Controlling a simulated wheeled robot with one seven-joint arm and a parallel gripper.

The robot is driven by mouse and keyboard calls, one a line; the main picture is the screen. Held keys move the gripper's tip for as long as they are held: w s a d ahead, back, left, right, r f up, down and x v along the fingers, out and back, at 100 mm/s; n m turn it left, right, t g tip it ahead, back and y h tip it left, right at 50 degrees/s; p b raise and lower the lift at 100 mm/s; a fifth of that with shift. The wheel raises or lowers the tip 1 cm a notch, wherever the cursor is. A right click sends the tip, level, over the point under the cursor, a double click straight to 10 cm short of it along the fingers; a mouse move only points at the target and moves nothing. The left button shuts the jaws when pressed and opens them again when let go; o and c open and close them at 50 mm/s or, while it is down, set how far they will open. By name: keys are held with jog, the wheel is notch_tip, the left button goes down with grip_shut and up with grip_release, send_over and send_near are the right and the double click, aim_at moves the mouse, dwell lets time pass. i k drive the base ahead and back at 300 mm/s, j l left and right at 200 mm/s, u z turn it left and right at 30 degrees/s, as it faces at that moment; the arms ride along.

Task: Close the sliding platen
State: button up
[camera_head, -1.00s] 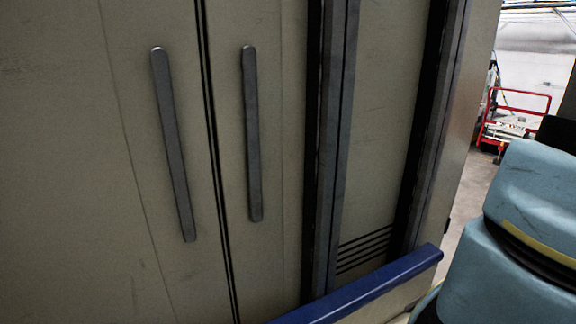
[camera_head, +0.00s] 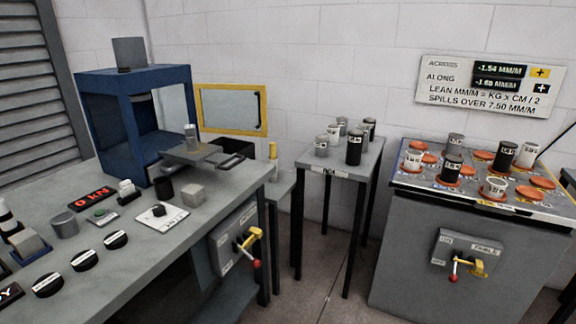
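The sliding platen (camera_head: 197,153) is a flat grey plate that sticks out to the right from the open front of a blue press frame (camera_head: 125,125). A small grey cylinder (camera_head: 191,136) stands on the platen. A dark loop handle (camera_head: 238,157) is at the platen's right end. A yellow-framed clear guard door (camera_head: 232,110) stands swung open beside the press. My gripper is not in view.
The grey bench (camera_head: 150,245) carries a red 0 KN display (camera_head: 90,199), black knobs and small blocks. A small table (camera_head: 342,160) with several weights and a grey cabinet (camera_head: 440,255) stand to the right. Floor shows between them.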

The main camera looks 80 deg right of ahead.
aim_at(208, 153)
jog(key=k+l+z, duration=0.1)
jog(key=l+z, duration=0.15)
jog(key=z, duration=0.25)
jog(key=k+l+z, duration=0.1)
jog(key=l+z, duration=0.2)
jog(key=z, duration=0.2)
jog(key=l+z, duration=0.25)
jog(key=z, duration=0.25)
jog(key=l, duration=0.4)
